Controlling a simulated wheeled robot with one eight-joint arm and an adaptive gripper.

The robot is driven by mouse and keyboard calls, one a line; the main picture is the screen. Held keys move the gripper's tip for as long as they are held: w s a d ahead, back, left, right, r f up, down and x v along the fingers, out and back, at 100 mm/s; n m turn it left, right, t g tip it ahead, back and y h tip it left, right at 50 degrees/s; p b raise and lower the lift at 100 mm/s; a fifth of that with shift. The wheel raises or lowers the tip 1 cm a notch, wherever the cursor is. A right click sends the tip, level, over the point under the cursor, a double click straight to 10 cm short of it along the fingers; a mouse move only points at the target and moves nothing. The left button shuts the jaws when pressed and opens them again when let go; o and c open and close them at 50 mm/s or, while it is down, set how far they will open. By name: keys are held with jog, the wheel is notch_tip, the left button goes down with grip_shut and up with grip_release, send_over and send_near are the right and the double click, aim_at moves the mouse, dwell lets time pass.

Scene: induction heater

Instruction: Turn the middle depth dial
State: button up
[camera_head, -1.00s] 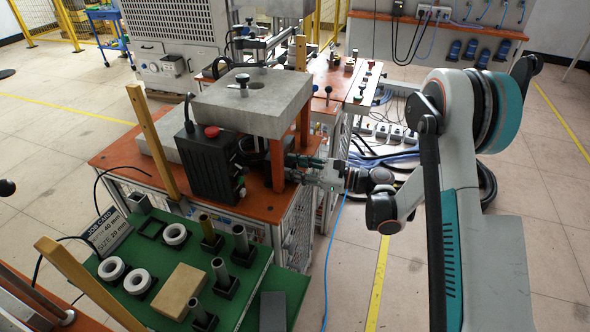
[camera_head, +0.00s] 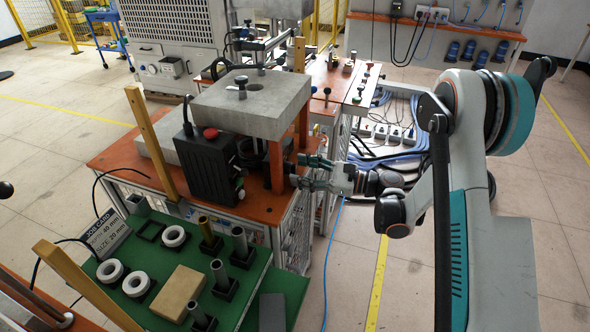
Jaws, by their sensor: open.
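The black heater box (camera_head: 205,166) with a red button (camera_head: 211,133) stands on the orange-topped bench, under and left of a grey slab (camera_head: 252,101). Small pale knobs (camera_head: 240,184) show at its right edge, partly in shadow. I cannot tell which one is the middle depth dial. My gripper (camera_head: 298,170) is open and points left at the bench's right side, beside the orange post (camera_head: 277,166). Its two green-and-grey fingers are spread, with nothing seen between them. The knobs lie left of the fingertips, beyond the post. Whether the fingertips touch anything is unclear.
A green tray table (camera_head: 178,222) with white rings, metal cylinders and a tan block stands in front. Wooden posts (camera_head: 151,143) rise near the bench. A second bench (camera_head: 345,78) with small knobs stands behind. Cables lie on the floor behind my arm; floor at right is clear.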

jog(key=v, duration=0.9)
jog(key=shift+d, duration=0.1)
